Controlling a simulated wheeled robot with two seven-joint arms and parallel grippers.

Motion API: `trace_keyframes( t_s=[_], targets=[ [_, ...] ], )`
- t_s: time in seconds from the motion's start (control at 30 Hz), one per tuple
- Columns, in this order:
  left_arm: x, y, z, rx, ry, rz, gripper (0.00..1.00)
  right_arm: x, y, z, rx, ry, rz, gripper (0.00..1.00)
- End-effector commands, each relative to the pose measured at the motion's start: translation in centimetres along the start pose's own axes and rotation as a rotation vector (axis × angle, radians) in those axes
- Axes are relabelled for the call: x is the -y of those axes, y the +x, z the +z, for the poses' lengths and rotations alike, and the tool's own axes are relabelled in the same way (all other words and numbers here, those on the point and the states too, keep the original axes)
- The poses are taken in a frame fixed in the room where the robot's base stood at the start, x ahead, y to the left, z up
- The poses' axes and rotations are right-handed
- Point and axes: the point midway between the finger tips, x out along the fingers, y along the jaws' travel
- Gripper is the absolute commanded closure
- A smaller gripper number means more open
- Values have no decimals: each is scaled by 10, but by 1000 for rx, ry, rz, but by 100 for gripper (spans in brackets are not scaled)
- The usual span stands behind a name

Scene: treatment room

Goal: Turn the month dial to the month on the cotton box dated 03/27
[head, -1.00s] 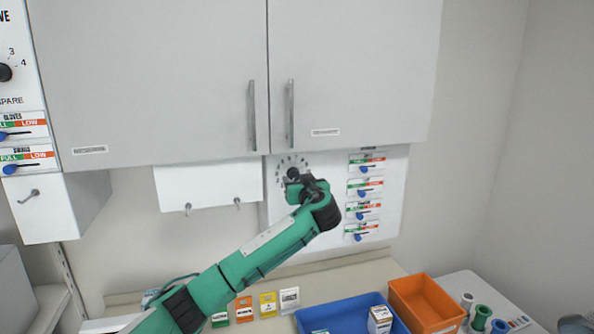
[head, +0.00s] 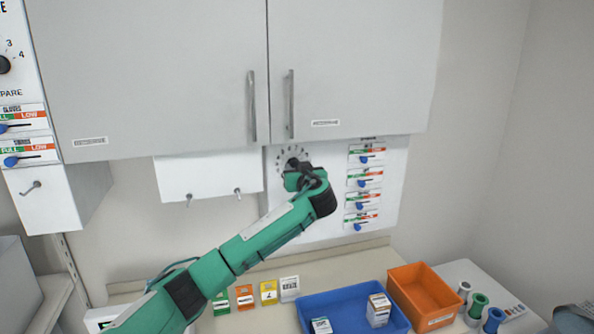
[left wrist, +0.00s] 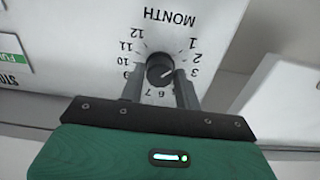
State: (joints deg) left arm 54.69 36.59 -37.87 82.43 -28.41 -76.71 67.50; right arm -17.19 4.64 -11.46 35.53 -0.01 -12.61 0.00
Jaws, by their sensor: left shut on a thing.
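The month dial (left wrist: 160,68) is a black round knob on a white panel, ringed by numbers, with "MONTH" upside down in the left wrist view. In the head view the dial's number ring (head: 281,158) is partly hidden by my gripper. My left gripper (left wrist: 160,82) is shut on the knob, a finger on each side. The knob's white pointer line slants toward the 2 and 3; I cannot tell which exactly. Small boxes stand on the counter: green (head: 221,304), orange (head: 244,296), yellow (head: 268,292) and grey-white (head: 289,289). Their dates are unreadable. My right gripper is out of view.
Several blue-knobbed sliders (head: 365,183) sit right of the dial. Cabinet doors (head: 350,70) are above. A blue tray (head: 340,299) holding white boxes and an orange bin (head: 423,283) stand below right, beside coloured rolls (head: 478,306).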

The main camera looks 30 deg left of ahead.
Motion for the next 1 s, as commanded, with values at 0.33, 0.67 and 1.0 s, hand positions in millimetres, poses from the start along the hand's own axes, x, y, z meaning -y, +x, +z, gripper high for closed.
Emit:
trace_keyframes(
  t_s=[0.33,0.67,1.0],
  targets=[
    [0,0,8,2,72,1,90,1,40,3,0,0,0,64],
    [-1,0,5,1,225,1,90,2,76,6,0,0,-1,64],
    [0,0,2,2,476,1,90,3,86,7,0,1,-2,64]
  ],
)
